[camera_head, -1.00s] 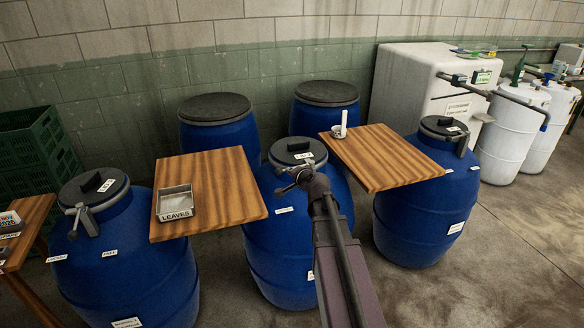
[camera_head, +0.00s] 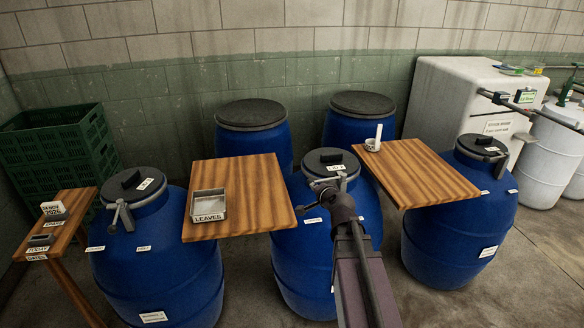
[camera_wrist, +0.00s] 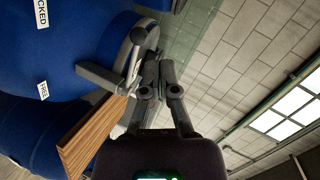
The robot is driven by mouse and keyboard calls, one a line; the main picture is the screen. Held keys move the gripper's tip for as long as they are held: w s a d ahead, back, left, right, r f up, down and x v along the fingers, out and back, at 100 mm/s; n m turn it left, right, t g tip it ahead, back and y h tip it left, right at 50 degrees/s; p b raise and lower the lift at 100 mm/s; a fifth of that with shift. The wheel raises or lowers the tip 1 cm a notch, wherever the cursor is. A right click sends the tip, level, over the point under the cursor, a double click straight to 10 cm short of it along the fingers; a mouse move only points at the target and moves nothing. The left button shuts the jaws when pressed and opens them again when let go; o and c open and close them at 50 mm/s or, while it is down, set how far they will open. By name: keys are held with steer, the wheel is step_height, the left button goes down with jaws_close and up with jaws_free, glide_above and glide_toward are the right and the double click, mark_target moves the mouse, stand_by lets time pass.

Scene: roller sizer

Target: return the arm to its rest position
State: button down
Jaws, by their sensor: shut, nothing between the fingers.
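My arm reaches up from the bottom of the head view, and my gripper (camera_head: 341,186) is at its end, in front of the middle blue barrel (camera_head: 300,260). In the wrist view my gripper (camera_wrist: 160,62) has its fingers together with nothing between them. They appear close to a grey lever handle (camera_wrist: 107,78) on the lid rim of a blue barrel (camera_wrist: 85,45); I cannot tell whether they touch. The barrel carries labels reading "FREE" and, partly cut off, "CKED".
Other blue barrels stand left (camera_head: 160,265) and right (camera_head: 455,235). Green crates (camera_head: 60,145), a small wooden table (camera_head: 62,222) and a white chest (camera_head: 455,95) stand around. Floor shows at right.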

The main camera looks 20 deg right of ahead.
steer(key=s+a+f+n+g+y+p, duration=0.2)
steer(key=s+a+f+n+g, duration=0.5)
steer(key=a, duration=0.4)
steer(key=s+a+f+n+g+h+p, duration=0.1)
steer(key=s+n+g, duration=0.5)
steer(key=s, duration=0.7)
steer(key=shift+s+a+f+g+h+p, duration=0.2)
steer(key=shift+a+g+h+p, duration=0.3)
steer(key=shift+a+h, duration=0.35)
